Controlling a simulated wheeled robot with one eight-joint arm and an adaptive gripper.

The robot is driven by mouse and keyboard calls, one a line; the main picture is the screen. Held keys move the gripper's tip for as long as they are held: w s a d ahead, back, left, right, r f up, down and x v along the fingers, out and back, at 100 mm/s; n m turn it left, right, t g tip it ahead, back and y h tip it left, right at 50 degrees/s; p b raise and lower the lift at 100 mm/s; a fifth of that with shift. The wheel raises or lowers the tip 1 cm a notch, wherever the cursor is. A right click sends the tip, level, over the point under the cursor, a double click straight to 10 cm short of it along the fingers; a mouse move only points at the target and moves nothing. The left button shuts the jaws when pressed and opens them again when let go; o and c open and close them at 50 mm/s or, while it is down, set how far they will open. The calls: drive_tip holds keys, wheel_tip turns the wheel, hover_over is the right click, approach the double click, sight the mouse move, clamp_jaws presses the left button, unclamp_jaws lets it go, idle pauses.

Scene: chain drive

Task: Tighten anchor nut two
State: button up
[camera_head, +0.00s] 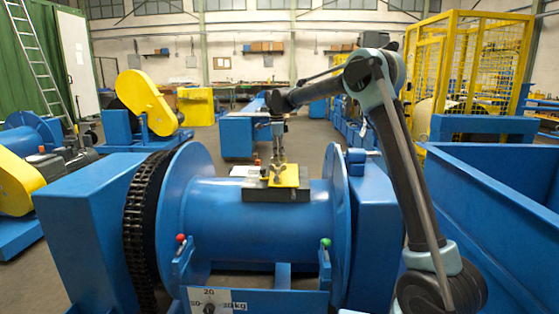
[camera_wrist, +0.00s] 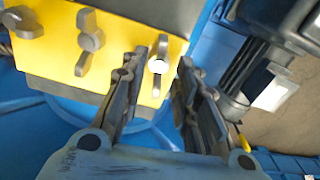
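A yellow plate (camera_head: 290,177) lies on a dark block (camera_head: 262,195) on top of the blue drum (camera_head: 225,235). In the wrist view the yellow plate (camera_wrist: 60,65) carries a row of grey winged nuts: a left one (camera_wrist: 24,25), a middle one (camera_wrist: 90,40) and a right one (camera_wrist: 158,67). I see no marking that tells which is anchor nut two. My gripper (camera_wrist: 166,60) points down at the plate, also in the head view (camera_head: 278,165). Its fingers are apart, with the right nut showing between the fingertips. I cannot tell whether they touch it.
A black chain (camera_head: 137,235) runs around the wheel on the drum's left. Red (camera_head: 181,238) and green (camera_head: 325,243) knobs stand in front of the drum. A large blue bin (camera_head: 490,200) is at the right, and a yellow cage (camera_head: 470,65) stands behind it.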

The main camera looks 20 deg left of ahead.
wheel_tip(320, 180, up, 10)
drive_tip(key=shift+s+a, duration=0.15)
drive_tip(key=shift+s, duration=0.1)
idle(0.4)
wheel_tip(320, 180, up, 5)
drive_tip(key=m, duration=3.5)
hover_over(279, 162)
drive_tip(key=f, duration=1.7)
drive_tip(key=shift+w+a+f, duration=0.15)
drive_tip(key=shift+w, duration=0.1)
